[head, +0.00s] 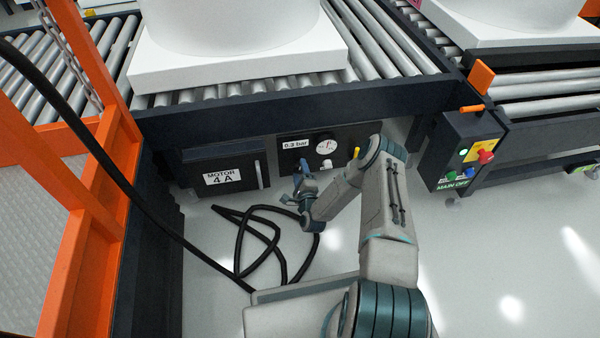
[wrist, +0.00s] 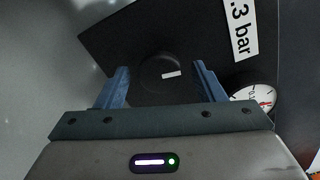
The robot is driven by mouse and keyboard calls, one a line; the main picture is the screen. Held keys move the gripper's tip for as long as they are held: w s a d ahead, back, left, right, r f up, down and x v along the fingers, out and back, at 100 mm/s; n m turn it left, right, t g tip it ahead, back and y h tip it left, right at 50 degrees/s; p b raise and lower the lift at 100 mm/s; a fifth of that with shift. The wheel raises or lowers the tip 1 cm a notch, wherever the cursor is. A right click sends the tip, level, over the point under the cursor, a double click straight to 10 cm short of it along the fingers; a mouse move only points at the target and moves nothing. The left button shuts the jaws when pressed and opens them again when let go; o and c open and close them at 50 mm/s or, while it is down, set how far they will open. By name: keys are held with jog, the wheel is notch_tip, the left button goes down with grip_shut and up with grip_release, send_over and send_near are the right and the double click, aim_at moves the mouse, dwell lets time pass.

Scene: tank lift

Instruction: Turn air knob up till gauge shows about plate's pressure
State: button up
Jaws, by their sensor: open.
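The air panel (head: 352,138) is a dark plate under the roller conveyor in the head view. Its pressure plate (head: 297,144) reads 5.3 bar in the head view; the wrist view shows part of that label (wrist: 241,28). The round white gauge (head: 326,146) sits right of the label; it also shows at the right in the wrist view (wrist: 256,97), partly cut by my gripper. The black air knob (wrist: 160,74) with a white mark lies between the fingers of my open gripper (wrist: 163,82). In the head view my gripper (head: 303,182) hides the knob.
A motor box marked 4 A (head: 222,177) is left of the panel. A black hose (head: 240,240) lies looped on the floor. A control box (head: 462,150) with buttons stands at right. Orange framing (head: 70,250) rises at left. White floor at right is clear.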

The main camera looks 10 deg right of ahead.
jog(key=s+p, duration=0.5)
jog(key=s, duration=0.8)
jog(key=shift+s, duration=0.4)
jog(key=w+r+n+g+y+p, duration=0.2)
jog(key=w+r+n+p, duration=0.3)
jog(key=r, duration=0.5)
jog(key=w+r+n+g+y+p, duration=0.2)
jog(key=w+r+n+p, duration=0.3)
jog(key=r, duration=0.4)
jog(key=s+d+r+n+g+h+p, duration=0.15)
jog(key=r+p, duration=0.25)
jog(key=r, duration=0.8)
jog(key=s+r+n+g+h+p, duration=0.1)
jog(key=r+n+g+p, duration=0.3)
jog(key=r, duration=0.8)
jog(key=s+d+r+n+g+h+p, duration=0.15)
jog(key=r+p, duration=0.35)
jog(key=r, duration=0.6)
jog(key=s+a+r+n+g+p, duration=0.1)
jog(key=s+r+p, duration=0.6)
jog(key=s+r, duration=0.7)
jog(key=s+a+r+n+g+p, duration=0.2)
jog(key=s+r+p, duration=0.5)
jog(key=s+r, duration=0.7)
notch_tip(320, 180, up, 3)
jog(key=shift+s+f+n+g, duration=0.2)
jog(key=shift+n+g, duration=0.4)
jog(key=shift+n, duration=0.3)
